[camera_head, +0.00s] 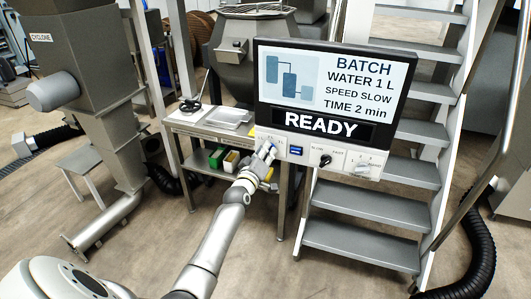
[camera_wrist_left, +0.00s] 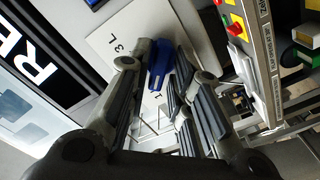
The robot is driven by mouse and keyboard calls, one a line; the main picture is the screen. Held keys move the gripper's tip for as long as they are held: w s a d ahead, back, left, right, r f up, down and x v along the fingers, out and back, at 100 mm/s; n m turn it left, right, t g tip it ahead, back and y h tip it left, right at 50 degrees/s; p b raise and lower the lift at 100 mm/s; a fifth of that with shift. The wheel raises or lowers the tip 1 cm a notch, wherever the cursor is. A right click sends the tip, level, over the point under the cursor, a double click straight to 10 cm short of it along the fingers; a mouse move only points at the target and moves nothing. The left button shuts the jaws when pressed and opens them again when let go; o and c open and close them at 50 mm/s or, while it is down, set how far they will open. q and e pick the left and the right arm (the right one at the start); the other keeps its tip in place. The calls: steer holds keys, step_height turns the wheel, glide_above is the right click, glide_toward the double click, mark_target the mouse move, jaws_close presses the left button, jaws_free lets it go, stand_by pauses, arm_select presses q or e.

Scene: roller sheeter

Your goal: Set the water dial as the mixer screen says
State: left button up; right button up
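The mixer screen (camera_head: 332,88) reads BATCH, WATER 1 L, SPEED SLOW, TIME 2 min, with READY below. The water dial is a blue knob on the left of the panel under the screen; it shows in the left wrist view (camera_wrist_left: 160,62), beside a "3 L" mark on the white plate. My left gripper (camera_head: 266,156) is at this dial. My right gripper is in neither view.
On the same panel are a blue-lit switch (camera_head: 295,150), a black speed knob (camera_head: 325,160) and a pale knob (camera_head: 362,170). A steel table (camera_head: 213,131) with a tray stands behind my left arm. Grey stairs (camera_head: 365,238) rise on the right.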

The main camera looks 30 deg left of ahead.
arm_select(q)
steer(key=shift+o, duration=0.7)
steer(key=v, duration=1.2)
